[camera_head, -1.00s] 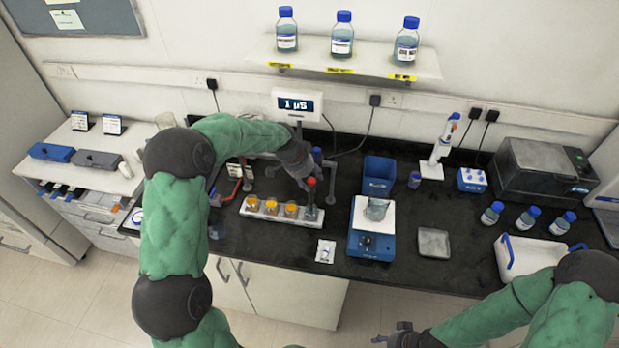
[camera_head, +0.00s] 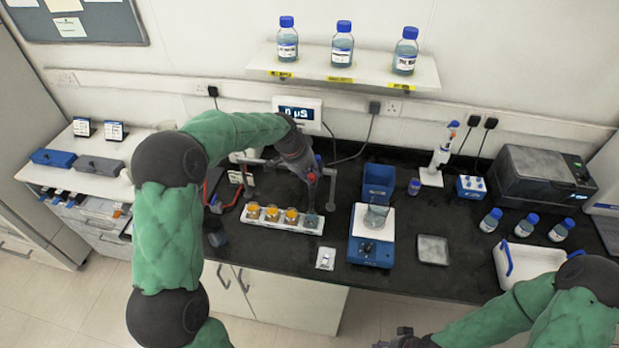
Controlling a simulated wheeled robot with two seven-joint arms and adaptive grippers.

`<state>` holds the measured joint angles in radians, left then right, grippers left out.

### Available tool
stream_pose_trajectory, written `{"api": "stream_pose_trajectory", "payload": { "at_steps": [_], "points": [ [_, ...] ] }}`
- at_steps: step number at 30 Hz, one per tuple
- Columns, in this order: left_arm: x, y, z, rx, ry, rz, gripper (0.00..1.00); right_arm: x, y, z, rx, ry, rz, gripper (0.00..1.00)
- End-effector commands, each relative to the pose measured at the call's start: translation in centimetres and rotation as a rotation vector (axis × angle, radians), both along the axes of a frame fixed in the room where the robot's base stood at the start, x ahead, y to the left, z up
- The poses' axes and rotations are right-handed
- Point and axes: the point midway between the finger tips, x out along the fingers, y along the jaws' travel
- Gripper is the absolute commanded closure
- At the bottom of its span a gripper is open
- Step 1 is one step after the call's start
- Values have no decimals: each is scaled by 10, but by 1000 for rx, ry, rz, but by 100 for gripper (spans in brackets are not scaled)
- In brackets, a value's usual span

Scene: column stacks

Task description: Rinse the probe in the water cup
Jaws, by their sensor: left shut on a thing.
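My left gripper (camera_head: 310,180) comes in from the left above the white rack and is shut on the probe, whose red part shows at its fingers. The probe's lower end is over or in the clear cup (camera_head: 311,221) at the rack's right end; I cannot tell if it touches the water. Several jars with orange contents (camera_head: 272,213) stand in the rack (camera_head: 262,224) to the left of that cup. The meter (camera_head: 297,112) behind shows a reading in µS. My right gripper (camera_head: 396,338) is at the bottom edge, away from the counter; its fingers are too small to judge.
A blue balance (camera_head: 370,251) with a glass beaker (camera_head: 376,216) stands right of the rack. A small white packet (camera_head: 326,257) lies in front. A blue bin (camera_head: 378,183) is behind the balance. A grey square dish (camera_head: 432,250) and a white tub (camera_head: 522,262) are further right.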

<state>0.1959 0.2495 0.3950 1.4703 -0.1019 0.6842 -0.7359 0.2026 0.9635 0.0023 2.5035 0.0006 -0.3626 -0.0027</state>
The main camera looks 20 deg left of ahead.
Motion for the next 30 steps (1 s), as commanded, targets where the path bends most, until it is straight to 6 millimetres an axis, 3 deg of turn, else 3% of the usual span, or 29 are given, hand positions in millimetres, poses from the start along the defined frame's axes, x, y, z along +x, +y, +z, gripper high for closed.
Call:
{"api": "stream_pose_trajectory", "payload": {
  "at_steps": [6,7,9,21,26,30],
  "points": [
    [4,1,7,1,-17,4,100,0,0,0,0,0,0,52],
    [4,1,7,1,-18,4,68,0,0,0,0,0,0,52],
    [5,1,8,1,-18,4,50,0,0,0,0,0,0,52],
    [2,2,8,1,-12,3,50,0,0,0,0,0,0,52],
    [-5,6,27,1,-14,3,50,0,0,0,0,0,0,52],
    [-14,11,53,3,-16,3,50,0,0,0,0,0,0,52]
  ]
}}
